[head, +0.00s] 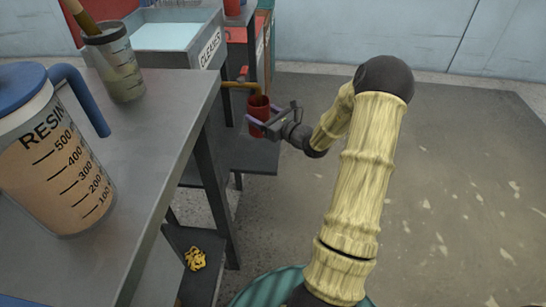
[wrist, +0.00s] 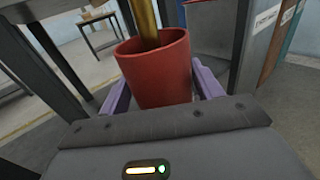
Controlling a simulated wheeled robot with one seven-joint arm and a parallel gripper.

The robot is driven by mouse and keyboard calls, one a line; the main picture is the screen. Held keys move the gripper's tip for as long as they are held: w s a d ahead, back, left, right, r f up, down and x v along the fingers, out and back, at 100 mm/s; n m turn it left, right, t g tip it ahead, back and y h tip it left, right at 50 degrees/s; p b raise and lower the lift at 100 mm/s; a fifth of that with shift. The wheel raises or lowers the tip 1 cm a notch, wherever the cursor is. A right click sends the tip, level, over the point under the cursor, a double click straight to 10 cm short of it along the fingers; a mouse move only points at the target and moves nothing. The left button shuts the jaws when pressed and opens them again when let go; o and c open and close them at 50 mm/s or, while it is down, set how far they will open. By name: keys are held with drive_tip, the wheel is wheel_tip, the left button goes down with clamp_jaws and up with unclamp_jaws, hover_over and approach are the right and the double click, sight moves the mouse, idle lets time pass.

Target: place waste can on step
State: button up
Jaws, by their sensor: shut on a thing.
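The red can (head: 259,112), which I take for the waste can, is held between the purple fingers of my gripper (head: 264,122), beyond the grey workbench. In the wrist view the same can (wrist: 157,66) is nearly upright, slightly tilted, between the two fingers (wrist: 160,90). A brass-coloured rod (wrist: 147,22) reaches down into its mouth. In the head view this rod (head: 240,85) bends in from the left. A low dark grey surface (head: 252,158) lies below the can and may be the step. The can appears above it; the gap is hard to judge.
The workbench (head: 160,140) on the left carries a resin jug (head: 60,150) and a cup with a stick (head: 115,65). A crumpled yellow cloth (head: 195,259) lies on a lower shelf. Open floor (head: 450,180) is on the right.

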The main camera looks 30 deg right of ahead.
drive_tip(key=shift+w+r, duration=0.2)
drive_tip(key=shift+s+d, duration=0.15)
drive_tip(key=shift+d, duration=0.1)
drive_tip(key=f, duration=0.1)
drive_tip(key=f+b, duration=0.1)
drive_tip(key=f, duration=0.1)
drive_tip(key=f+b, duration=0.1)
drive_tip(key=shift+a+f, duration=0.3)
drive_tip(key=shift+a, duration=0.05)
drive_tip(key=shift+f+b, duration=0.3)
drive_tip(key=shift+b, duration=0.05)
drive_tip(key=shift+d+r, duration=0.1)
drive_tip(key=shift+d, duration=0.05)
wheel_tip(320, 180, down, 5)
drive_tip(key=b, duration=0.3)
